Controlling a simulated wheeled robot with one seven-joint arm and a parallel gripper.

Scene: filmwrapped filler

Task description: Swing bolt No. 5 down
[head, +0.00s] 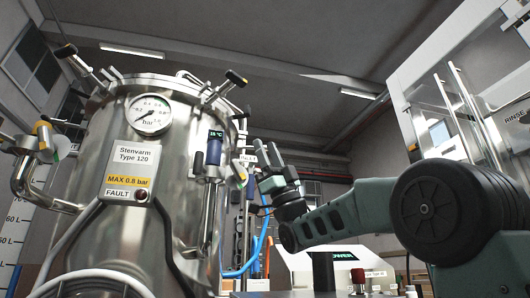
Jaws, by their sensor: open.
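A steel vessel (120,190) fills the left half of the head view, with a clamped lid (150,82) on top. Several swing bolts with dark knobs stand around the lid rim. One bolt (236,78) sticks up and out at the rim's right side, and another (66,51) at its left side. I can read no bolt numbers, so I cannot tell which is No. 5. My gripper (268,152) is open and empty, right of the vessel and below the rim, apart from the bolts. Its fingers point up.
A pressure gauge (151,114), a blue-bodied thermometer (214,150) and a curved pipe (35,185) stick out from the vessel. A white cabinet (460,100) marked RINSE stands at the right. A control panel (335,262) lies low behind my arm. The space above my gripper looks clear.

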